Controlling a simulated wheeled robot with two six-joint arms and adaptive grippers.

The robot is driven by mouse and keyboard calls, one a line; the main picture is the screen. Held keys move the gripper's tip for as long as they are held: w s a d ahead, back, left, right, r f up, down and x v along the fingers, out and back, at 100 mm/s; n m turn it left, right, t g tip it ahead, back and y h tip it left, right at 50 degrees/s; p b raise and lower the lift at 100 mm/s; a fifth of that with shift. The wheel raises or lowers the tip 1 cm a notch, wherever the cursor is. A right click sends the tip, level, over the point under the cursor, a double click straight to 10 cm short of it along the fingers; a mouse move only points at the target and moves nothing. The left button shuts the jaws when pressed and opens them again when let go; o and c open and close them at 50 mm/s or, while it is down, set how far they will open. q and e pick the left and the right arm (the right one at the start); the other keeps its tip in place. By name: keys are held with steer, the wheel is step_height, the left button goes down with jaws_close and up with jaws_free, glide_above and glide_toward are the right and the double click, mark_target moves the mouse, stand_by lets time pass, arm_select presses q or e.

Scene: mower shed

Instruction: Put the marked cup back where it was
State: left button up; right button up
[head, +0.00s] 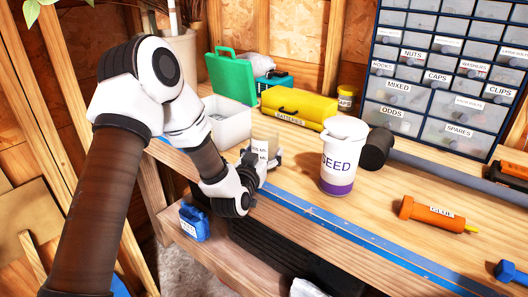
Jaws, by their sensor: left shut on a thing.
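My left gripper (270,158) reaches in over the front of the wooden bench and is shut on a small tan cup (265,136) with a white label. The gripper and wrist hide much of the cup, and its label is too small to read fully. I cannot tell whether its base touches the bench. A white SEED canister (340,160) with a purple band stands upright to the right, apart from the gripper. My right gripper is not in view.
A white open bin (228,125) is behind the wrist. A yellow BATTERIES case (300,107), green case (232,72) and dark cylinder (377,149) stand near. An orange tool (432,213) lies right. A blue strip (330,228) runs along the front edge; bench between canister and orange tool is clear.

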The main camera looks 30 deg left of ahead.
arm_select(q)
steer(key=shift+f, duration=0.2)
steer(key=o, duration=1.3)
steer(key=shift+r, duration=0.1)
steer(key=shift+c, duration=0.2)
